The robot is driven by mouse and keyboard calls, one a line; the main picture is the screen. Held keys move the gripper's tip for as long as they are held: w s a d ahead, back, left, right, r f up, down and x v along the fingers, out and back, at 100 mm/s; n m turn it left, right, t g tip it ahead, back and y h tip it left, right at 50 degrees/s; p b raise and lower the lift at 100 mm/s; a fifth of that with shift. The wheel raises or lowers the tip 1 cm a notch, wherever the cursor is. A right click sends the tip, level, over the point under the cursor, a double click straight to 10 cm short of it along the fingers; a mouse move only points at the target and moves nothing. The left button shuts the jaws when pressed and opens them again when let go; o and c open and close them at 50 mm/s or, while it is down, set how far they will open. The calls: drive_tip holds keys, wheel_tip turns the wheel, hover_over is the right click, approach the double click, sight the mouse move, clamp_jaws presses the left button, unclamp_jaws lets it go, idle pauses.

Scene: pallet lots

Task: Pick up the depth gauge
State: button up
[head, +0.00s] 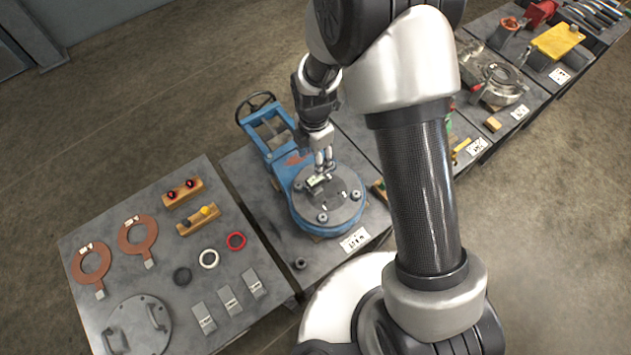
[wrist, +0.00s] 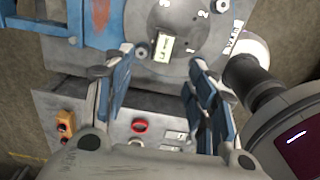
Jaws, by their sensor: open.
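A small pale item with a dark marking (head: 318,180), which may be the depth gauge, lies on the round grey top of a blue machine (head: 303,211). It also shows in the wrist view (wrist: 163,48), cream-coloured, on the numbered plate. My gripper (head: 324,164) points down just above the plate, close to this item. In the wrist view my gripper (wrist: 161,60) is open, with its two fingers apart and nothing between them; the item appears just beyond the gap between the tips. I cannot tell how high the fingertips are above it.
The left table (head: 225,177) carries copper-coloured rings, wooden blocks, small rings and a handled disc. More tables with parts stand at the upper right. Open floor lies beyond.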

sight(315, 179)
wheel_tip(315, 179, down, 8)
drive_tip(key=shift+f+b, duration=0.15)
drive_tip(key=shift+b, duration=0.9)
drive_tip(key=f, duration=0.1)
drive_tip(key=f+b, duration=0.1)
drive_tip(key=f, duration=0.1)
drive_tip(key=f+b, duration=0.1)
drive_tip(key=f, duration=0.1)
drive_tip(key=shift+s+d+f, duration=0.15)
drive_tip(key=shift+s+d, duration=0.05)
drive_tip(key=shift+s, duration=0.1)
drive_tip(key=shift+c, duration=0.4)
clamp_jaws()
